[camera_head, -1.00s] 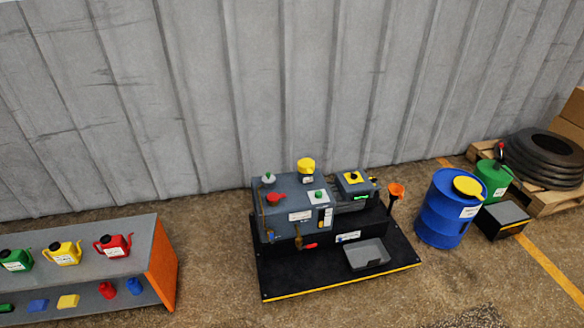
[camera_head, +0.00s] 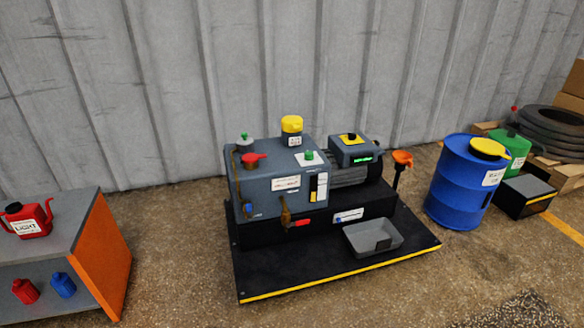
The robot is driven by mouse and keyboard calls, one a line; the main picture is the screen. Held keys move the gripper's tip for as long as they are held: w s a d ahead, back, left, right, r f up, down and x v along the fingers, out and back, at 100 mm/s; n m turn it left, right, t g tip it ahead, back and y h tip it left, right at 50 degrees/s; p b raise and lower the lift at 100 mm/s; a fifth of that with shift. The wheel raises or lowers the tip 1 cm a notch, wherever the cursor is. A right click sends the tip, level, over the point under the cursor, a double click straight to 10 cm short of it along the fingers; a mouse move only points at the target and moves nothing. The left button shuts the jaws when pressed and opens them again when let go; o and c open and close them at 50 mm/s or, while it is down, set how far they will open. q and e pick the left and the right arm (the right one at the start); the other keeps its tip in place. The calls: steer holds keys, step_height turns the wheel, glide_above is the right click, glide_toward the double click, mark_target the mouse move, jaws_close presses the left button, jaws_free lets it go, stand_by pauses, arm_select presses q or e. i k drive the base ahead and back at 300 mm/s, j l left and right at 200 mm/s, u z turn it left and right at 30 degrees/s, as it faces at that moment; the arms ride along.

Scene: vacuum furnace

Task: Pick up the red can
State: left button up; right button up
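The red can (camera_head: 28,220) stands upright on the top of a grey shelf unit (camera_head: 70,208) with an orange end panel at the left edge of the head view. It has a spout on its right side, a dark cap and a white label that reads "LIGHT". Its left side is close to the picture edge. Neither of my grippers shows in the view, so nothing is seen touching the can.
A red bottle (camera_head: 25,291) and a blue bottle (camera_head: 63,285) sit on the lower shelf. A grey pump machine (camera_head: 275,188) stands on a black base plate (camera_head: 300,268) mid-view. A blue drum (camera_head: 458,190) stands right. Floor between shelf and plate is clear.

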mark_target(28, 221)
steer(key=j+u, duration=1)
steer(key=u, duration=0.15)
steer(key=i+j+u, duration=0.15)
steer(key=u, duration=0.2)
steer(key=j, duration=0.1)
